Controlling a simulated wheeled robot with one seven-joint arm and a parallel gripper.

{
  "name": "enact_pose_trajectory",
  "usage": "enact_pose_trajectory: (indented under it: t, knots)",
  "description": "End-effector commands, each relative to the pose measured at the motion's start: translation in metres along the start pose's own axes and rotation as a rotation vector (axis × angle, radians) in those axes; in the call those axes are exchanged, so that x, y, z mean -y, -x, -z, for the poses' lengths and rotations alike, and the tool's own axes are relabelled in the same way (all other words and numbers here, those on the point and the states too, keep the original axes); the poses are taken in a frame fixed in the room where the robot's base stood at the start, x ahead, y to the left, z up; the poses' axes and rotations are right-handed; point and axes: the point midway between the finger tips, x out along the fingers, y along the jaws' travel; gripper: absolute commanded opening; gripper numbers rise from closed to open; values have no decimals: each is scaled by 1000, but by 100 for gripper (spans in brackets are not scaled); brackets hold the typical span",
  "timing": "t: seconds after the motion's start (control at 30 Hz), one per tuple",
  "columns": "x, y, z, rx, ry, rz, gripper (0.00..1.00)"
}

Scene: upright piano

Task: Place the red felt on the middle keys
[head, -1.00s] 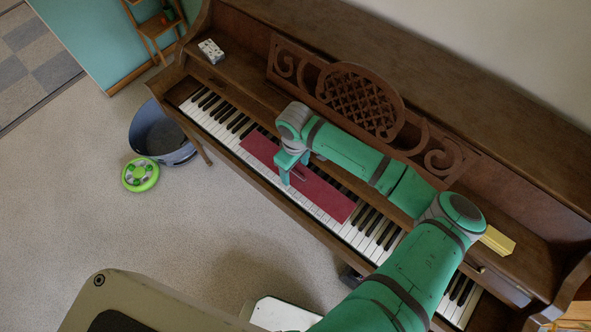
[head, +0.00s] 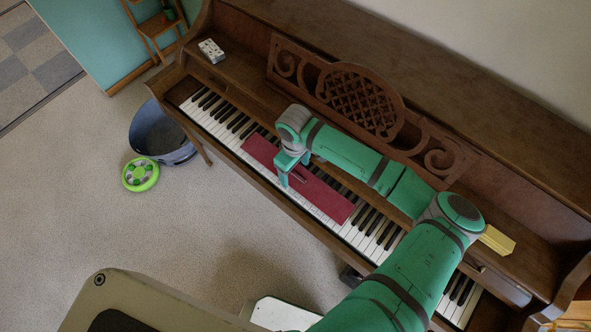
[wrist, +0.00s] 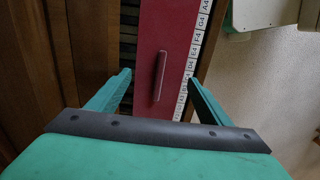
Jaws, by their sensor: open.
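The red felt (head: 321,194) is a long strip lying flat along the middle keys (head: 302,203) of the piano, with white key fronts showing along its near edge. It also shows in the wrist view (wrist: 165,35), with a raised red handle (wrist: 159,76) on top. My gripper (head: 292,181) is over the felt, left of its middle in the head view. In the wrist view my gripper (wrist: 160,82) is open, its two fingers apart on either side of the felt and handle, touching neither as far as I can tell. My wrist hides part of the felt's far edge.
Bare keys (head: 217,112) show left of the felt. A carved music stand (head: 360,100) rises behind the keys. A white box (head: 211,51) and a yellow block (head: 497,240) sit on the piano.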

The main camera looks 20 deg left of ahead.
Motion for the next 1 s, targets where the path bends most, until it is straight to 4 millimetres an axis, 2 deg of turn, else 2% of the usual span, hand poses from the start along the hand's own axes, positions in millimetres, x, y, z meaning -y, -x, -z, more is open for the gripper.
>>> enact_pose_trajectory:
  t: [0.5,0.7,0.87,0.97,1.0]
  knots:
    - [-1,94,-1,-1,-1,-2,73]
    - [0,111,-1,0,-1,-1,73]
    - [1,114,1,-6,0,1,73]
    - [9,113,16,-54,3,15,73]
    - [15,114,28,-93,5,24,73]
